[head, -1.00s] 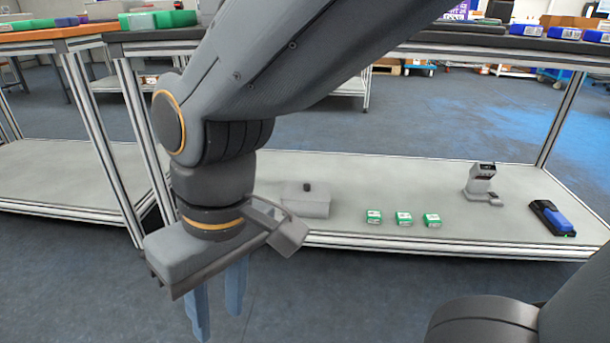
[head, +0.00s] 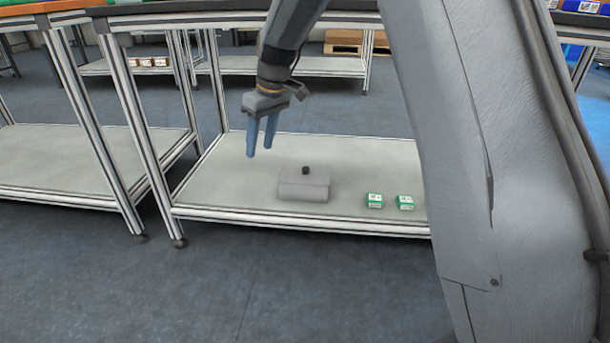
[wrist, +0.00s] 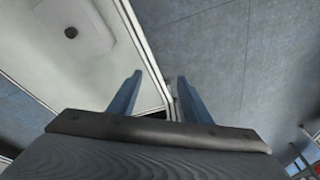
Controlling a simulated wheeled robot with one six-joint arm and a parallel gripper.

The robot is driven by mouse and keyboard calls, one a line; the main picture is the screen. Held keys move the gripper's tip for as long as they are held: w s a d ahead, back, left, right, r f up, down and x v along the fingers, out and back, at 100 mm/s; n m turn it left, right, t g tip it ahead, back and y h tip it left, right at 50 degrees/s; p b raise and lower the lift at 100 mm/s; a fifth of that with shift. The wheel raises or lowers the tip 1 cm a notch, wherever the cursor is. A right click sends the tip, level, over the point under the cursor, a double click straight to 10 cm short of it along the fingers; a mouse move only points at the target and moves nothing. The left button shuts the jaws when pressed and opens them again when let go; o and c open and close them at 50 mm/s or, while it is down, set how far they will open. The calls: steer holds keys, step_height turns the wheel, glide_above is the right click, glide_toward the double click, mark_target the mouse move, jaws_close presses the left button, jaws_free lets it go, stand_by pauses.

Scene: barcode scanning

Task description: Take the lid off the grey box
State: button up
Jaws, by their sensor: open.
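The grey box (head: 303,190) stands on the low shelf in the head view, with its lid (head: 304,175) on top. A small black knob (head: 305,169) sticks up from the middle of the lid. My gripper (head: 257,150) is open and empty, above the shelf and to the left of the box in the head view. In the wrist view, the open fingers (wrist: 153,92) have nothing between them. The lid (wrist: 85,42) and its dark knob (wrist: 71,32) show at the upper left of the wrist view, away from the fingers.
The shelf (head: 230,190) has free room left of the box. Two green-and-white small boxes, one (head: 374,200) and another (head: 405,202), stand right of the grey box. Metal posts (head: 120,130) rise at the shelf's left end. My arm covers the shelf's right part.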

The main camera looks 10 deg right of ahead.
steer(key=w+d+f, duration=0.8)
steer(key=w+d, duration=0.3)
steer(key=w, duration=0.1)
steer(key=n+t, duration=0.1)
glide_toward(306, 168)
steer(key=shift+w+a+f+b, duration=0.25)
steer(key=shift+f+b, duration=0.15)
steer(key=shift+f, duration=0.1)
steer(key=shift+w+a+f+b, duration=0.3)
steer(key=shift+f+b, duration=0.1)
steer(key=shift+f, duration=0.15)
steer(key=shift+s+d+b+x, duration=0.1)
steer(key=shift+b+x, duration=0.5)
steer(key=shift+x, duration=0.4)
steer(key=shift+s+d+b+x, duration=0.1)
steer(key=shift+b+x, duration=0.55)
steer(key=shift+x, duration=0.4)
steer(key=shift+s+d+b+x, duration=0.15)
steer(key=shift+b+x, duration=0.45)
steer(key=shift+x, duration=0.4)
jaws_close()
